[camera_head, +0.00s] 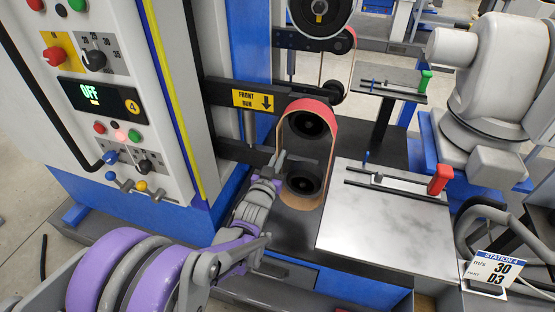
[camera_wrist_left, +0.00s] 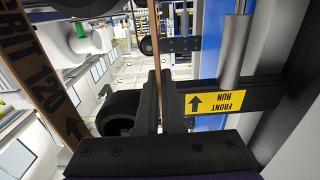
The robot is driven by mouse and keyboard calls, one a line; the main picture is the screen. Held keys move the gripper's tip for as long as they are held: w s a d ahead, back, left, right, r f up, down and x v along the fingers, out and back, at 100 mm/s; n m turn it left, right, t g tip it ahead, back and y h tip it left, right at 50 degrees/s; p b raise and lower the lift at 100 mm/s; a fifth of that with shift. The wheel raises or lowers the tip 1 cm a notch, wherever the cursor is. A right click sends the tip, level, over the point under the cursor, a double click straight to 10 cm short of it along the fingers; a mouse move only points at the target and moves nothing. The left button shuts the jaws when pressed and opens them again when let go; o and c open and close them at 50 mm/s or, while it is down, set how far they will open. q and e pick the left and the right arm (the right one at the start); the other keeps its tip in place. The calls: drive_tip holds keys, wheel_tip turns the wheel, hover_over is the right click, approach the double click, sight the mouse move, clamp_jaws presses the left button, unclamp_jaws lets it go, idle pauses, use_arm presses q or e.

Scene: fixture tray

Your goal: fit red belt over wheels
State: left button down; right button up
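The red belt (camera_head: 310,107) is a loop with a red outer face and a tan inner face. Its top lies over the upper black wheel (camera_head: 306,126), and its lower part hangs loosely around the lower black wheel (camera_head: 304,179). I cannot tell whether it is seated on either wheel. My left gripper (camera_head: 277,165) is at the belt's left strand, beside the lower wheel. In the left wrist view, the gripper's dark fingers (camera_wrist_left: 159,105) are close together with the strand (camera_wrist_left: 157,50) between them. My right gripper is out of view.
A black bar with a yellow FRONT RUN label (camera_head: 253,100) runs close above my left gripper. The control panel (camera_head: 125,110) stands at left, its display reading OFF. A grey plate (camera_head: 370,225) with a red-ended fixture lies at right. Another belt unit stands behind.

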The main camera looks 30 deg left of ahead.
use_arm(q)
drive_tip(key=shift+w+a, duration=0.1)
drive_tip(key=shift+w, duration=0.35)
drive_tip(key=shift+x, duration=1.25)
drive_tip(key=shift+w, duration=0.1)
drive_tip(key=shift+x, duration=0.9)
drive_tip(key=shift+f, duration=0.1)
drive_tip(key=shift+f+b, duration=0.3)
